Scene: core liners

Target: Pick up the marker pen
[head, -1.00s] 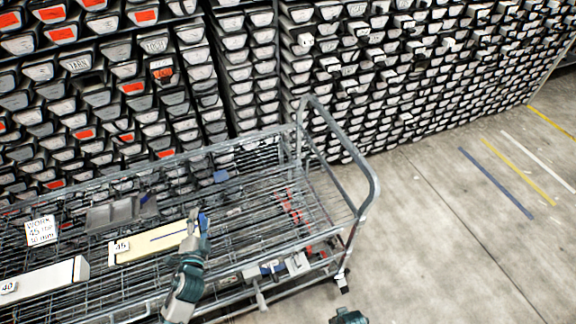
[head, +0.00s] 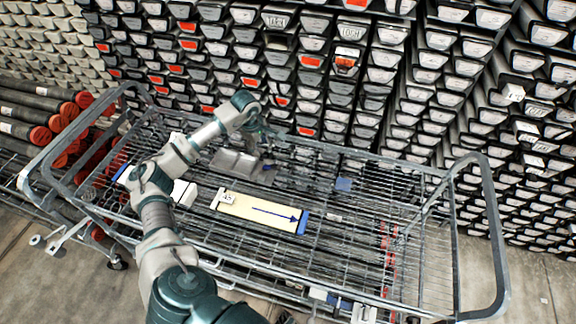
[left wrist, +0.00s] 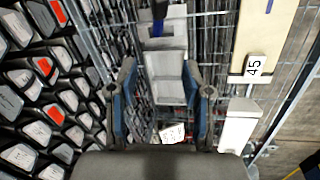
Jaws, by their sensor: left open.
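No object is clearly readable as the marker pen. A small dark item with a blue part (left wrist: 157,22) lies at the far end of a grey tray (left wrist: 165,66) in the left wrist view; it may be the pen. The tray (head: 232,164) is on the wire cart in the head view. My left gripper (head: 262,138) is over the tray's right end, partly hiding it. In the left wrist view its fingers (left wrist: 165,105) are open and apart, with nothing held between them. My right gripper is not in view.
A cream core liner (head: 240,213) tagged 45, with a thin blue line and blue end, lies nearer on the wire cart (head: 497,240). A white liner (head: 185,192) is left of it. Stacked core trays form the wall behind.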

